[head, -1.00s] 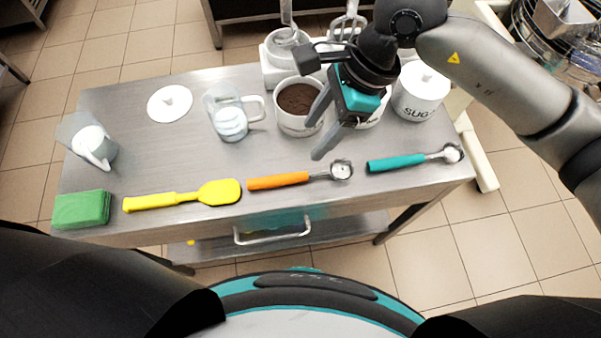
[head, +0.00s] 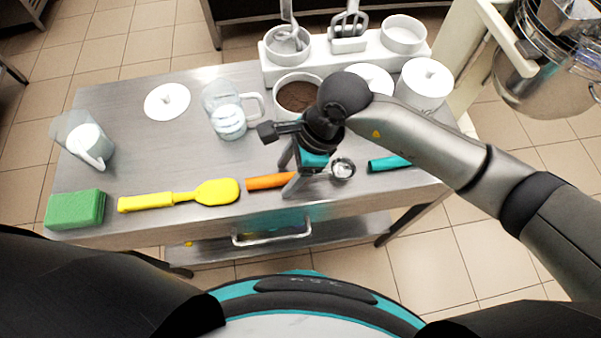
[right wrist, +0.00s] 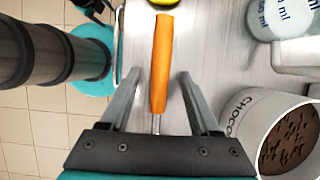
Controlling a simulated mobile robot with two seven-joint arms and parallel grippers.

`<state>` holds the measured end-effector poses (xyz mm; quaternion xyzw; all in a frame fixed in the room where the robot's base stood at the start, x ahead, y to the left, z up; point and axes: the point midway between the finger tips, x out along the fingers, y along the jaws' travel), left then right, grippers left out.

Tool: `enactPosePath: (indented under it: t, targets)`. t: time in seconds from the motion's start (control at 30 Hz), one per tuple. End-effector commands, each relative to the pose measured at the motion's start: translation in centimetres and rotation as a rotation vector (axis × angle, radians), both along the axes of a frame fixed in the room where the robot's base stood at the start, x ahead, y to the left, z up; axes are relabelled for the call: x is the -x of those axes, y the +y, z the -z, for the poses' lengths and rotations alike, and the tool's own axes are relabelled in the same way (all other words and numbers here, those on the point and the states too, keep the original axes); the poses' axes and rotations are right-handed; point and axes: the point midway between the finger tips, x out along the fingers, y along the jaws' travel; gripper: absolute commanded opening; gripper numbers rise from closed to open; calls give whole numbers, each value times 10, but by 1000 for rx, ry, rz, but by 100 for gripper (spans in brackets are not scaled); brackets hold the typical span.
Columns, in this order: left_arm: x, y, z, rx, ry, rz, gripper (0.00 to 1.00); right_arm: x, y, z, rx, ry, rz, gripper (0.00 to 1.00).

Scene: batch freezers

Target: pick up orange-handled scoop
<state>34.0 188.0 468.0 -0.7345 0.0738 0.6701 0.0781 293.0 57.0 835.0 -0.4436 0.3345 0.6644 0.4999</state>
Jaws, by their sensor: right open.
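The orange-handled scoop (head: 268,181) lies on the steel table near its front edge. Its metal bowl (head: 343,169) shows to the right of my right gripper (head: 288,180). The right gripper is open above the scoop and covers part of its shaft in the head view. In the right wrist view the orange handle (right wrist: 161,62) runs away between the two spread fingers of the gripper (right wrist: 158,85), touching neither. The scoop's bowl is hidden there behind the gripper body.
A yellow spatula (head: 180,196) and green sponge (head: 75,209) lie left of the scoop. A teal-handled tool (head: 389,163) lies right, partly behind my arm.

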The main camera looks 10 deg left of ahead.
Motion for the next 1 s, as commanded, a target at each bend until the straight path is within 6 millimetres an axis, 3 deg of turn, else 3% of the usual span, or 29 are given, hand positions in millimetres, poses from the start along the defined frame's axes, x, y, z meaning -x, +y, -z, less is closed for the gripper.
enactPosePath:
  t: [0.23,0.8,1.0]
  targets:
    - [0,0,0,0,0,0,71,0,1,1,0,-1,-1,63]
    - [0,0,0,0,-1,0,71,0,0,1,0,-1,0,0]
    - [0,0,0,0,-1,0,71,0,0,1,0,-1,0,0]
